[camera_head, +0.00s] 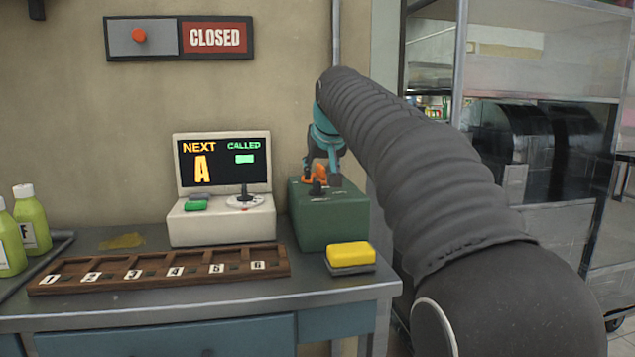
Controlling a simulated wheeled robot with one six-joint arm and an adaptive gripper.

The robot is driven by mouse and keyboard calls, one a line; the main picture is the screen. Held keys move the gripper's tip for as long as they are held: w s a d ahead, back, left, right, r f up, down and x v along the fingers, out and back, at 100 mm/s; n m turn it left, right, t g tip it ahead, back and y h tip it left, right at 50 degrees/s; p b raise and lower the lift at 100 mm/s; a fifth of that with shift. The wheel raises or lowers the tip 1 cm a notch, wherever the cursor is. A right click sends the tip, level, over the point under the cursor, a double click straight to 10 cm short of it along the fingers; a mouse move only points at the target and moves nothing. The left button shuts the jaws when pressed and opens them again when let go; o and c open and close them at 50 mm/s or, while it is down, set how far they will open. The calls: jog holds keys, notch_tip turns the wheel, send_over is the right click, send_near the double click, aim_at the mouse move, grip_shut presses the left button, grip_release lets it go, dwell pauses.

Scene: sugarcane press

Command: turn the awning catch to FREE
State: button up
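A green box (330,216) stands at the right end of the counter, with small orange and dark parts on its top. The orange part (314,176) may be the awning catch; no label that I can read says so. My gripper (322,176) points down over this box from a teal wrist. Its dark fingers show apart, on either side of the orange and dark parts. I cannot tell whether they touch them. My sleeved arm hides what lies to the right of the wrist.
A white console with a screen (223,163) stands left of the box. In front lie a numbered wooden rack (160,270) and a yellow sponge (350,254). Green bottles (32,220) stand at far left. A CLOSED sign (180,38) hangs on the wall. Metal shelving (540,50) is at right.

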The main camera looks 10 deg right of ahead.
aim_at(317, 179)
jog(key=shift+x, duration=2.2)
